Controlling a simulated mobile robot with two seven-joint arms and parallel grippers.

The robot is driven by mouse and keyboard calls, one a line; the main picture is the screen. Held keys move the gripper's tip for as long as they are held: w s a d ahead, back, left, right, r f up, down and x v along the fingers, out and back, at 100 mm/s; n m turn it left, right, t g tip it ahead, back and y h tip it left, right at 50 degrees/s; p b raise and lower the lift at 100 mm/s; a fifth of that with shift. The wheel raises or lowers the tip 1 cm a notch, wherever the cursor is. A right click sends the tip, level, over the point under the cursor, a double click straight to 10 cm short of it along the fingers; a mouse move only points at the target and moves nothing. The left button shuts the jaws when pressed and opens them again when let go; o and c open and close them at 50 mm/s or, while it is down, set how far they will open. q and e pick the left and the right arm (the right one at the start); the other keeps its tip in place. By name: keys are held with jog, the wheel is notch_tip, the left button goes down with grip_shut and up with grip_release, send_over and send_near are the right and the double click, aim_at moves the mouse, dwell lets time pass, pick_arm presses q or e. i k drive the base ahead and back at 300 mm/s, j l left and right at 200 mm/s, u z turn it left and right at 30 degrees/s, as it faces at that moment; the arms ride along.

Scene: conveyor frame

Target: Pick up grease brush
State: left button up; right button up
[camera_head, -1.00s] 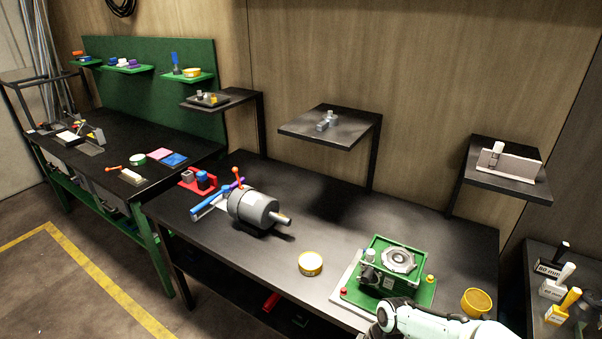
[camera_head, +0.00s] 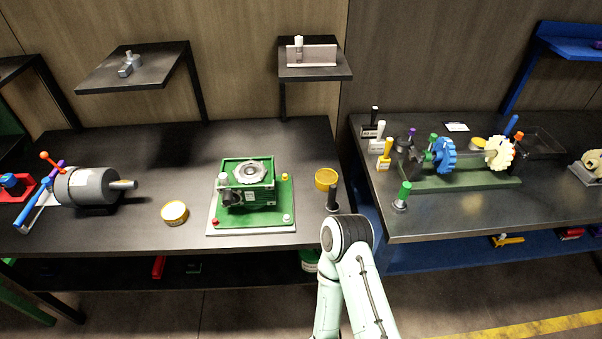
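A dark upright item (camera_head: 332,196), like a black handle, stands near the right end of the middle table, beside a yellow tin (camera_head: 326,179). It may be the grease brush, but I cannot tell; its lower part is partly hidden by my arm. Another round yellow tin (camera_head: 174,213) sits left of the green fixture. One of my arms rises from the bottom centre, its dark joint in front of the table's front edge. No gripper fingers show on it. My other arm is out of view.
A green fixture (camera_head: 246,186) on a pale plate is mid-table; a grey motor (camera_head: 88,186) lies left. The right table (camera_head: 450,226) holds gears, a green-handled tool (camera_head: 402,195) and block stamps. Shelves (camera_head: 135,68) overhang the back.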

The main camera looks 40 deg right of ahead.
aim_at(332, 189)
jog(key=z, duration=1.55)
